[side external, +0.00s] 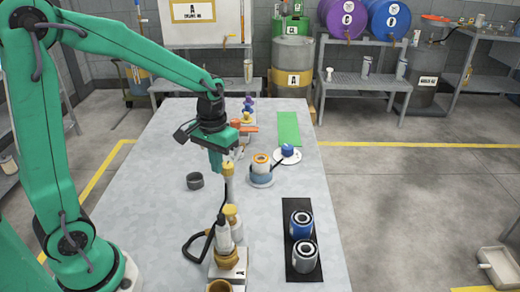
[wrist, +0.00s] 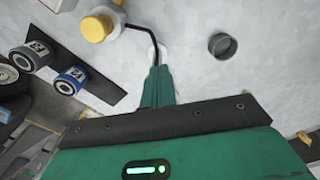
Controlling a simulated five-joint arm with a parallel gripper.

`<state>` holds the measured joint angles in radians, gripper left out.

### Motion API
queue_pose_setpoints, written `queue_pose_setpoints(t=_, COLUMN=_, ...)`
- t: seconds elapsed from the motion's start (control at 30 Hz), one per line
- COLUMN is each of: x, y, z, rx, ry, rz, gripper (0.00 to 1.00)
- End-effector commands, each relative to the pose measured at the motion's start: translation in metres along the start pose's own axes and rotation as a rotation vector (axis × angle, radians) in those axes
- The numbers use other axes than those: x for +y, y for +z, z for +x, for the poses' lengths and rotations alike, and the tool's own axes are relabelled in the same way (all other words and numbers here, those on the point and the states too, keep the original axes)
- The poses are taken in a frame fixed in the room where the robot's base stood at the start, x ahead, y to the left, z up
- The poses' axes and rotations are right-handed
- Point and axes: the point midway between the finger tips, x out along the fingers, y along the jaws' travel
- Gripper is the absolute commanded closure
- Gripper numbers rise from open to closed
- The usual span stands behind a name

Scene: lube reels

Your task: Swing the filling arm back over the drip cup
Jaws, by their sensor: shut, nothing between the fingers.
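My gripper (side external: 217,173) points down over the grey table, shut and empty; its tips also show in the wrist view (wrist: 157,72). The filling arm (wrist: 141,28) is a thin black bent tube running from a yellow-topped white pump (wrist: 97,26) to a pale end just ahead of my fingers. In the side view the tube (side external: 224,197) is partly hidden by the pump parts. Whether my fingers touch it, I cannot tell. The dark round drip cup (side external: 195,181) stands left of my gripper; in the wrist view the cup (wrist: 222,46) lies to the right, apart from the tube's end.
A blue reel (side external: 301,226) and a grey reel (side external: 303,257) stand on a black mat (side external: 290,272) at right. A black looped handle (side external: 192,247) sits beside the pump base. The table left of the cup is clear.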

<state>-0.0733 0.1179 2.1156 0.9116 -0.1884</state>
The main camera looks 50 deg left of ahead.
Motion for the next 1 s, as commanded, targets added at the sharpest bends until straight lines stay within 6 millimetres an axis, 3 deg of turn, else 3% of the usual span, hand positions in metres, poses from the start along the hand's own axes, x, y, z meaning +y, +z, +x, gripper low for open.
queue_pose_setpoints(t=1.0, x=0.015, y=0.001, z=0.000, rx=0.005, ry=0.001, rz=0.000, gripper=1.00)
